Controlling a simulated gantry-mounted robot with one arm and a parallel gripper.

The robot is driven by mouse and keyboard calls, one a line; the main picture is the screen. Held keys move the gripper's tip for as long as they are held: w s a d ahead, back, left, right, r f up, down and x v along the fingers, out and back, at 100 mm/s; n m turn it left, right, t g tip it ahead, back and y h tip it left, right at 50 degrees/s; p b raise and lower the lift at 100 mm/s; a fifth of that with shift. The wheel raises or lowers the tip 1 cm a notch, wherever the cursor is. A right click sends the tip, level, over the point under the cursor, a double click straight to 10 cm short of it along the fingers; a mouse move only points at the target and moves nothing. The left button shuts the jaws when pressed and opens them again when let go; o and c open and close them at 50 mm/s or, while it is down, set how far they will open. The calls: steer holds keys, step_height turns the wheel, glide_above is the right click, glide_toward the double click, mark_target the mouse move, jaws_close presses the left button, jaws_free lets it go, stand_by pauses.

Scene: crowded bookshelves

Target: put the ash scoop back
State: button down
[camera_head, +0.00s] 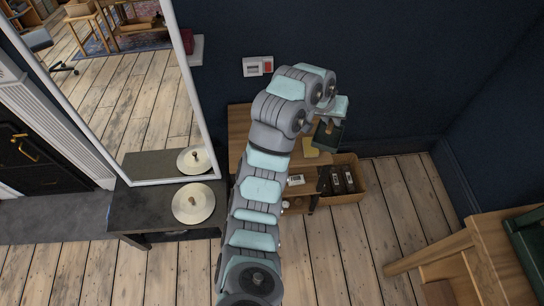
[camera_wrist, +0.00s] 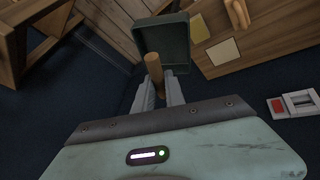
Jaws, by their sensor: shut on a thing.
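The ash scoop (camera_wrist: 172,42) is a dark green, shallow pan with a wooden handle (camera_wrist: 153,68). My gripper (camera_wrist: 160,88) is shut on that handle, and the pan extends beyond the fingertips in the wrist view. In the head view the scoop (camera_head: 327,137) hangs below my gripper (camera_head: 335,117), above the right end of a wooden shelf unit (camera_head: 239,122). My arm hides much of that unit.
A mirror (camera_head: 150,95) leans over a dark bench (camera_head: 135,215) bearing a round pale lidded object (camera_head: 193,203). Wooden furniture (camera_head: 480,250) stands at lower right. Floor between is clear.

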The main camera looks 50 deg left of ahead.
steer(key=s+a+f+n+y+b, duration=0.1)
steer(key=s+a+f+n+b, duration=0.2)
steer(key=s+a, duration=0.7)
steer(key=s+a+f+n+y+b, duration=0.1)
steer(key=s+a+n+y+b, duration=0.2)
steer(key=s+a, duration=0.8)
steer(key=shift+g+h, duration=0.4)
steer(key=shift+h, duration=0.3)
steer(key=s+b+x, duration=0.1)
steer(key=x, duration=0.5)
steer(key=s+f+b+x, duration=0.1)
steer(key=b+x, duration=0.1)
steer(key=x, duration=0.5)
steer(key=s+b+x, duration=0.1)
steer(key=b+x, duration=0.1)
steer(key=x, duration=0.5)
steer(key=shift+s+d+f, duration=0.2)
steer(key=shift+s+f, duration=0.1)
steer(key=shift+f, duration=0.3)
steer(key=shift+f, duration=0.2)
steer(key=c, duration=1.4)
jaws_free()
